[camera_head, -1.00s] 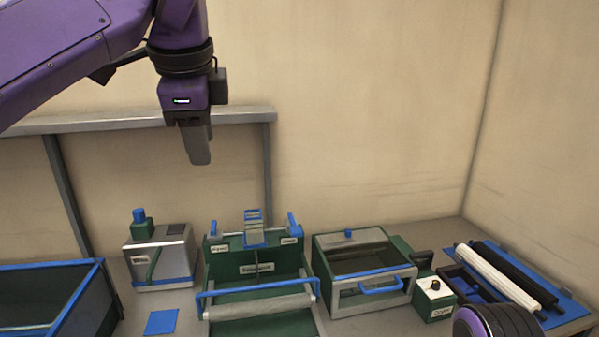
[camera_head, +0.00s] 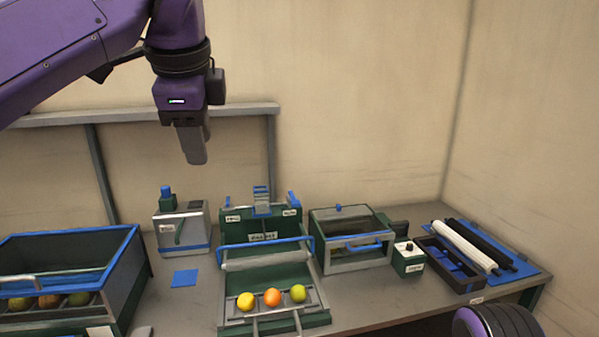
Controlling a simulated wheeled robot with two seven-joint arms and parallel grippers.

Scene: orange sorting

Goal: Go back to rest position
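My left gripper (camera_head: 192,144) hangs pointing down from the purple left arm at the upper left, above the bench and in front of the wall. Its fingers overlap from this angle, so their gap is hidden, and I see nothing held. Part of my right arm (camera_head: 497,322) shows at the lower right edge; its gripper is out of view. A yellow fruit (camera_head: 246,301), an orange fruit (camera_head: 272,297) and a yellow-green fruit (camera_head: 298,293) sit in a row on the front tray of the green sorting machine (camera_head: 262,222), well below my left gripper.
A blue-rimmed bin (camera_head: 135,262) with several fruits stands at the left. A grey machine (camera_head: 182,228), a blue square (camera_head: 184,278), a glass-topped green box (camera_head: 350,238), a small green button box (camera_head: 408,257) and rollers on a blue mat (camera_head: 525,268) line the bench.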

